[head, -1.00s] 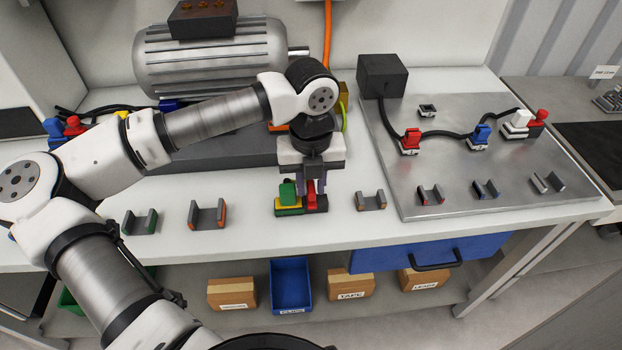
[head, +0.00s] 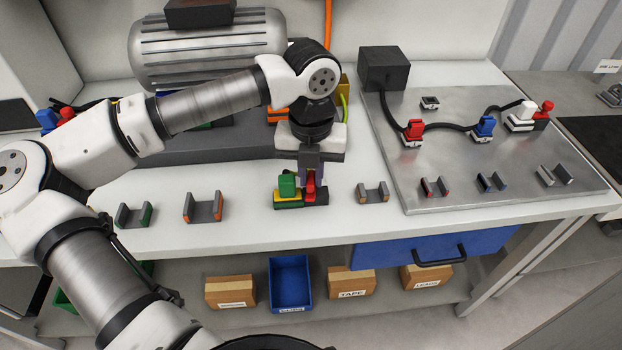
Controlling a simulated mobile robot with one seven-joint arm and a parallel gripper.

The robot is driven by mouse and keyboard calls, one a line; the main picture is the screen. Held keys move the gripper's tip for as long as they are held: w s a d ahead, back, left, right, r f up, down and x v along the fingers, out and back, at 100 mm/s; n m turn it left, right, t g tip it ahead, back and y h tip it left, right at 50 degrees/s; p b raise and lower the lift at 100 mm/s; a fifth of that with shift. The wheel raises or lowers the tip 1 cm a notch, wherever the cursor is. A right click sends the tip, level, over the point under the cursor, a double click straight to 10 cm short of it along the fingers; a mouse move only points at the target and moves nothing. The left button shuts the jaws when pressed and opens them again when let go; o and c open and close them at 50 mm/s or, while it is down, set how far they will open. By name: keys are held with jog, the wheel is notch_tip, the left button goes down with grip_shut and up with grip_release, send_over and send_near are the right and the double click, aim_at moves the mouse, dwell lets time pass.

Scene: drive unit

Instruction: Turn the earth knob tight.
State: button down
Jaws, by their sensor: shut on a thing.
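The earth clamp (head: 288,203) stands on the white bench, with a green block on a yellow and dark base. Its red knob (head: 311,183) is at the right end, partly hidden behind my finger. My gripper (head: 310,177) points down over the knob from above. Its fingers are shut on the red knob, seen nearly edge-on, so the far finger is mostly hidden.
Empty holders flank the clamp, including an orange-edged one (head: 204,207) on the left and a small one (head: 373,193) close on the right. A metal plate (head: 470,110) at right carries red, blue and white clamps on a black cable. The motor (head: 208,50) stands behind.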

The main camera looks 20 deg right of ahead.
jog(key=m+b, duration=0.4)
jog(key=shift+f+m, duration=0.2)
jog(key=shift+m, duration=0.1)
jog(key=m+b, duration=0.3)
jog(key=m, duration=0.1)
jog(key=shift+r, duration=0.1)
jog(key=m+b, duration=0.1)
jog(key=m, duration=0.2)
jog(key=shift+r+m, duration=0.1)
jog(key=shift+m, duration=0.3)
jog(key=shift+m+b, duration=0.5)
jog(key=shift+m, duration=1.1)
jog(key=shift+r, duration=0.1)
jog(key=c, duration=1.7)
grip_release()
